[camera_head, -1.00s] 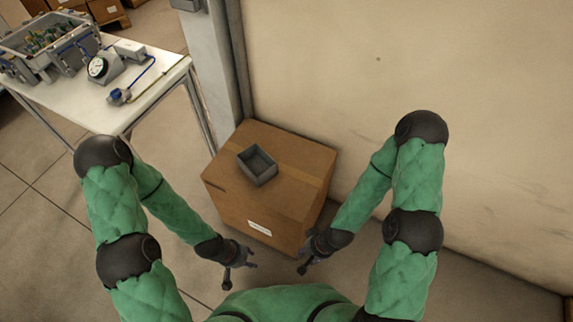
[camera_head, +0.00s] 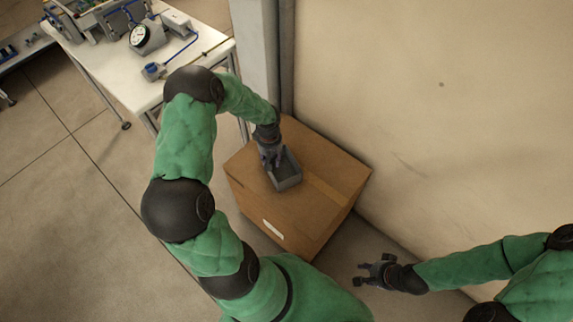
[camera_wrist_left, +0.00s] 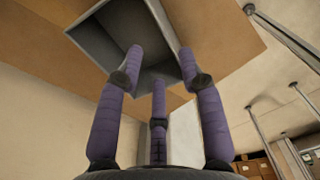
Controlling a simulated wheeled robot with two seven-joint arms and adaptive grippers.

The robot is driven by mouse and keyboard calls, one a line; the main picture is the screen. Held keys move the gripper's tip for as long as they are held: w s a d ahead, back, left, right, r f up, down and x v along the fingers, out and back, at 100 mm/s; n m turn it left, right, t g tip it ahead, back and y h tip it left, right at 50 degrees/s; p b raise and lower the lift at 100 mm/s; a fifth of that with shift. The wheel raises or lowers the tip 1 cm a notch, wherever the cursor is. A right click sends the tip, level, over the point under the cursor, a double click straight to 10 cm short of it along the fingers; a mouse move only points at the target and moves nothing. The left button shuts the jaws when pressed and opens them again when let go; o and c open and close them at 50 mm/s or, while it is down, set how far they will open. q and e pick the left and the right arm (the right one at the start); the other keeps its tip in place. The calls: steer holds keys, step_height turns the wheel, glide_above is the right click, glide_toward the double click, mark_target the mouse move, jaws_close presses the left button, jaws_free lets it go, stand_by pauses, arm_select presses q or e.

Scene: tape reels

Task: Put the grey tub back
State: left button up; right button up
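The grey tub (camera_head: 289,183) is a small open box and stands upright on top of a brown cardboard box (camera_head: 315,207). My left gripper (camera_head: 272,163) is over the tub's far left part and hides some of it. In the left wrist view, the fingers (camera_wrist_left: 158,66) are spread apart and reach toward the tub (camera_wrist_left: 103,42). I cannot tell whether they touch it. My right gripper (camera_head: 368,273) is open and empty, right of the box and away from the tub.
A white table (camera_head: 117,82) with a dial gauge (camera_head: 147,37) and other equipment stands at the upper left. A pale wall (camera_head: 440,130) runs behind the box on the right. The floor (camera_head: 80,200) at the left is clear.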

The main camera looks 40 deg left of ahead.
mark_target(282, 168)
arm_select(q)
steer(key=f+b, duration=0.1)
steer(key=f, duration=0.1)
steer(key=f+b, duration=0.1)
steer(key=f, duration=0.2)
steer(key=shift+a+f, duration=0.2)
steer(key=shift+f, duration=0.05)
steer(key=shift+s+a+f+b, duration=0.1)
steer(key=shift+f+b, duration=0.6)
steer(key=shift+f, duration=0.6)
steer(key=shift+s+f+b, duration=0.1)
steer(key=shift+f+b, duration=0.55)
steer(key=shift+f, duration=0.65)
jaws_close()
